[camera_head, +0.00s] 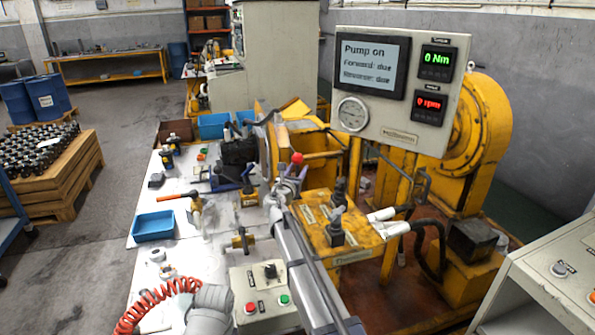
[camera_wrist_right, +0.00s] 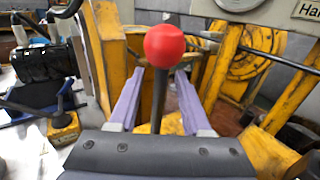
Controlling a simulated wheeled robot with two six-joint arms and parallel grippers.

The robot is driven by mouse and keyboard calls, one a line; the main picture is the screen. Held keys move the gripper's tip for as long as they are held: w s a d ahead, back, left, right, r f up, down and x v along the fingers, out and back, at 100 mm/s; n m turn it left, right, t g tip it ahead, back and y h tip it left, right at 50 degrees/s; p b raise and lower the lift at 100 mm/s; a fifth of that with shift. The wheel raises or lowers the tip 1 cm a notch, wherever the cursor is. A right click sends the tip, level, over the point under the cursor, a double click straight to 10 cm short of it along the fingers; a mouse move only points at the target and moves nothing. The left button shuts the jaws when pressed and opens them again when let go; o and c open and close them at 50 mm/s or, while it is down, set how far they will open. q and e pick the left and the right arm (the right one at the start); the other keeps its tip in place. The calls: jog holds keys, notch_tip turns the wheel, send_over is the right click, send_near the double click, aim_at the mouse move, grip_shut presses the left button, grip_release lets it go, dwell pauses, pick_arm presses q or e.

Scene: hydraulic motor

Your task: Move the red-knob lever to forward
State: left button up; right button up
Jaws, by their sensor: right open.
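The red-knob lever (camera_head: 297,158) stands up from the yellow machine near the centre of the head view. In the right wrist view its round red knob (camera_wrist_right: 165,46) sits on a dark upright stem. My right gripper (camera_head: 288,182) is open at the lever, just below the knob. In the right wrist view its two purple fingers (camera_wrist_right: 157,92) stand on either side of the stem, with gaps showing. The lever's base is hidden behind the gripper body. The panel screen (camera_head: 371,64) reads "Pump on", "Forward: due", "Reverse: due". My left gripper is not seen.
A yellow valve block (camera_head: 342,252) with dark levers stands right of my right arm. A control box (camera_head: 262,295) with red and green buttons is at the front. A blue tray (camera_head: 153,226) lies on the bench at left. The gauge panel (camera_head: 400,125) overhangs at right.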

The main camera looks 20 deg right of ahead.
grip_shut()
dwell(0.3)
dwell(1.1)
